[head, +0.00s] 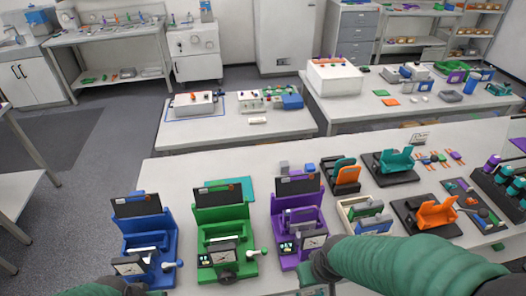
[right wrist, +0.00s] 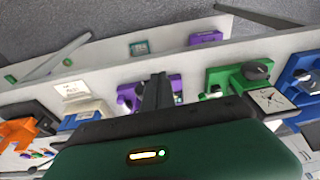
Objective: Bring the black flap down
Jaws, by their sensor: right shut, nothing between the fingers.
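Three battery cyclers stand in a row on the near bench: blue (head: 165,240), green (head: 243,240) and purple (head: 277,228). Each has a black flap standing raised at its back: on the blue (head: 136,204), on the green (head: 217,191) and on the purple (head: 297,184). My right arm comes in from the right, in front of the purple cycler. Its gripper shows in the right wrist view (right wrist: 158,92), shut and empty, with the purple cycler (right wrist: 127,97) behind it. Only a bit of my left arm shows at the bottom left; its gripper is out of frame.
Right of the purple cycler stand a cream tray (head: 348,220), a black-and-orange holder (head: 434,213) and a teal holder (head: 396,161). A teal pad (head: 243,184) lies behind the green cycler. Bench left of the blue cycler ends at open floor.

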